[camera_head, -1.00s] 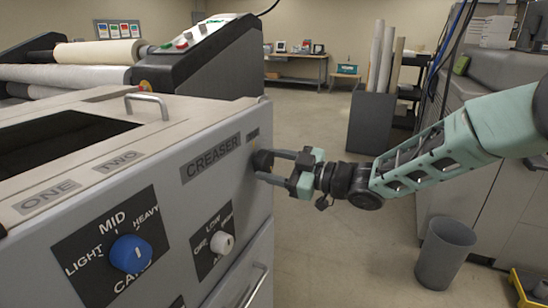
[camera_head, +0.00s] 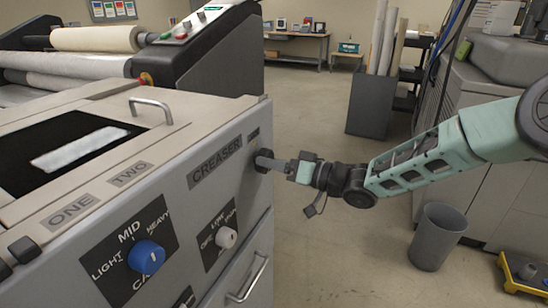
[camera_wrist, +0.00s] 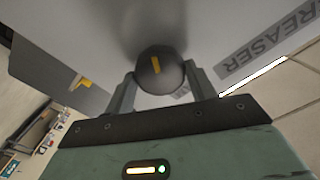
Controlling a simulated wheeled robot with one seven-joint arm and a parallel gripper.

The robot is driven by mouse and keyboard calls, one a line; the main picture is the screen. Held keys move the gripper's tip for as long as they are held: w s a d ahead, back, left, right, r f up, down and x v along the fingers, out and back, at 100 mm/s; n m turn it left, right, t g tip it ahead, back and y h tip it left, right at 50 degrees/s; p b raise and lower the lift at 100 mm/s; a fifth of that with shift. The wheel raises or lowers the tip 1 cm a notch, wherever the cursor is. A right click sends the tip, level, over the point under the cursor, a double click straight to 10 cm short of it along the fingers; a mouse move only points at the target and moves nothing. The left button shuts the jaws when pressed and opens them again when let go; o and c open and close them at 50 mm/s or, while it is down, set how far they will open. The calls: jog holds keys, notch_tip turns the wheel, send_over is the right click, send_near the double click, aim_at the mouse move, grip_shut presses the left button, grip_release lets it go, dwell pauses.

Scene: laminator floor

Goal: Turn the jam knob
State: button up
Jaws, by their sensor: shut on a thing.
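The jam knob is a round black knob (camera_wrist: 160,72) with a yellow pointer line, on the grey creaser machine's front panel. In the head view the knob (camera_head: 263,160) sits at the panel's right end, beside the CREASER label (camera_head: 216,164). My gripper (camera_wrist: 159,88) is shut on the knob, one finger on each side of it in the wrist view. In the head view my gripper (camera_head: 276,163) reaches the knob from the right, and its fingers partly hide it. The yellow line points nearly straight up and down in the wrist view.
A blue knob (camera_head: 147,256) and a white knob (camera_head: 226,238) are on the same panel, left of my gripper. A metal drawer handle (camera_head: 250,280) is below. A grey bin (camera_head: 438,237) stands on the floor at right. The floor between is clear.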

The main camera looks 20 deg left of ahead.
jog(key=m+p, duration=0.2)
jog(key=m, duration=0.3)
jog(key=shift+f+m, duration=0.15)
jog(key=shift+m, duration=0.15)
dwell(0.4)
jog(key=o, duration=1)
jog(key=s+d+b, duration=0.1)
jog(key=d+b, duration=0.2)
jog(key=d, duration=1.4)
jog(key=shift+s+d, duration=0.2)
jog(key=shift+a, duration=0.1)
